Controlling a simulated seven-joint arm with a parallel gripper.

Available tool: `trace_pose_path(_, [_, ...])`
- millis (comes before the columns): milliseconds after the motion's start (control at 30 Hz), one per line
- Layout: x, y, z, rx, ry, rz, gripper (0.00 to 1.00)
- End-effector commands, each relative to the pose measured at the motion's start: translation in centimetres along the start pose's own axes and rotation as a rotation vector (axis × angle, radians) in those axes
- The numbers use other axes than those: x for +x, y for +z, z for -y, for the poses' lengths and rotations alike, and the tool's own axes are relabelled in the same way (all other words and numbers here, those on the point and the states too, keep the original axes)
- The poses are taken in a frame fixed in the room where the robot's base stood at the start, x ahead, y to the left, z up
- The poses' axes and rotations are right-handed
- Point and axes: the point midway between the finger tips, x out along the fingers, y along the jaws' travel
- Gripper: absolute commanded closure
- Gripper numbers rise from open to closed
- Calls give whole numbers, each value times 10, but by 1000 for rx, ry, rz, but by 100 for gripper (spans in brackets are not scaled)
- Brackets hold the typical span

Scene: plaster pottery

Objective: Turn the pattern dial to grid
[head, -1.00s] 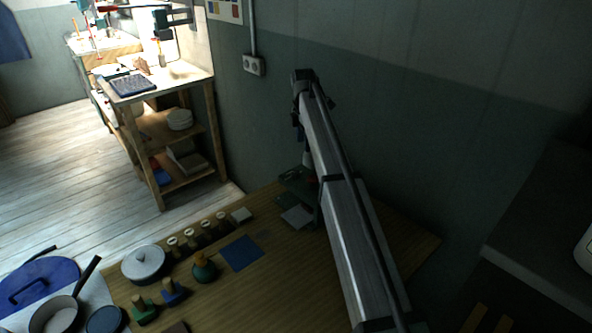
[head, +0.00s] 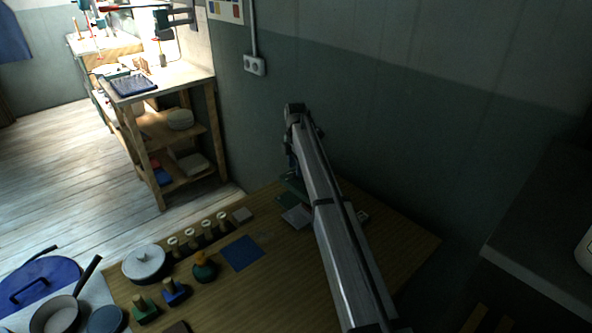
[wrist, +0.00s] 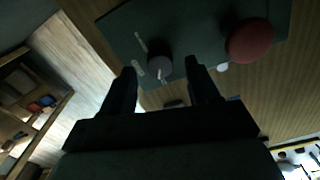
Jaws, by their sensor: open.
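The dial (wrist: 160,68) is a round dark knob with a pale pointer line, on a dark green panel (wrist: 192,22) in the wrist view. Small pale marks sit beside it on the panel; I cannot read them. A red round button (wrist: 250,40) is on the same panel to the right. My gripper (wrist: 161,74) is open, one finger on each side of the dial in the picture. I cannot tell whether the fingers touch it. In the head view my arm hides most of the panel and the dial.
The wooden table (head: 262,272) carries a row of stamps, a blue square sheet (head: 242,253), a lidded pot (head: 144,263) and colored handled blocks (head: 175,292) on the left. A grey wall stands close behind. A wooden shelf bench (head: 170,135) stands farther back left.

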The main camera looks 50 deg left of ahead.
Motion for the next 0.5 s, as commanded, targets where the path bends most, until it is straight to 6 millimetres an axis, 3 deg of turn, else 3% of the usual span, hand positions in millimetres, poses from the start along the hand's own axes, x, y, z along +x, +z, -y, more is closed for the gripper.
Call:
trace_pose_path(200, [16, 0, 0, 0, -1, 0, 40])
trace_pose_path(500, [19, 0, 0, 0, 0, 0, 40])
